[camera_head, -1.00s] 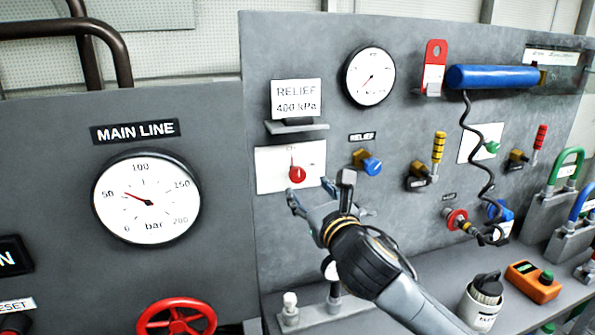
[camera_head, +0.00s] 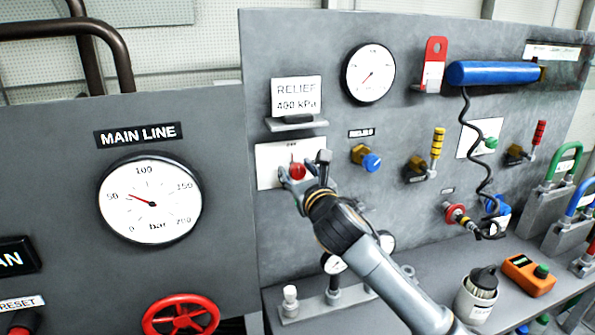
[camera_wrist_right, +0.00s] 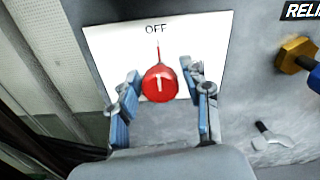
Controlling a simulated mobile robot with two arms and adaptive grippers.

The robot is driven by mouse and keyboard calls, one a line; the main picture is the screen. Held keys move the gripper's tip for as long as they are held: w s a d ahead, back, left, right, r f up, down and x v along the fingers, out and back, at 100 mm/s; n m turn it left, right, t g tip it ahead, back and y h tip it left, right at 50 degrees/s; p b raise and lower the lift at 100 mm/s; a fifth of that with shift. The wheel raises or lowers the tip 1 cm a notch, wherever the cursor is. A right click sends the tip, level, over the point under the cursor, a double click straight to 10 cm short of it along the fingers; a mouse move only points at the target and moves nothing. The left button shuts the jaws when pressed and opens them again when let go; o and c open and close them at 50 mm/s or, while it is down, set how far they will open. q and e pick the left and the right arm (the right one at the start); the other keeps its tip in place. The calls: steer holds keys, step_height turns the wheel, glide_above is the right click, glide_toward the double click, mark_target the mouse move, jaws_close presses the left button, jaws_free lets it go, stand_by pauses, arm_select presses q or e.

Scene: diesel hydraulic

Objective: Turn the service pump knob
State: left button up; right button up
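The red knob (camera_head: 298,171) sits on a white plate (camera_head: 268,160) on the grey panel, below the RELIEF 400 kPa sign. In the right wrist view the knob (camera_wrist_right: 160,84) has a pointer facing up toward the word OFF. My right gripper (camera_head: 301,177) is at the plate, with its fingers around the knob's sides. In the wrist view the right gripper (camera_wrist_right: 161,92) is open, one finger left and one right of the knob, with gaps on both sides. My left gripper is not in view.
A blue-capped RELIEF valve (camera_head: 371,161) is right of the plate. A sign ledge (camera_head: 296,124) sticks out above it. A red handwheel (camera_head: 180,316) is at the lower left.

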steer(key=c, duration=0.7)
steer(key=shift+m, duration=0.4)
steer(key=shift+c, duration=0.2)
steer(key=shift+r+m+p, duration=0.1)
steer(key=shift+m+p, duration=0.75)
steer(key=shift+m, duration=0.15)
steer(key=m+p, duration=0.1)
steer(key=m, duration=0.2)
steer(key=shift+m, duration=0.3)
steer(key=m+p, duration=0.1)
steer(key=m, duration=0.4)
steer(key=m+p, duration=0.1)
steer(key=m, duration=0.5)
steer(key=shift+m, duration=0.4)
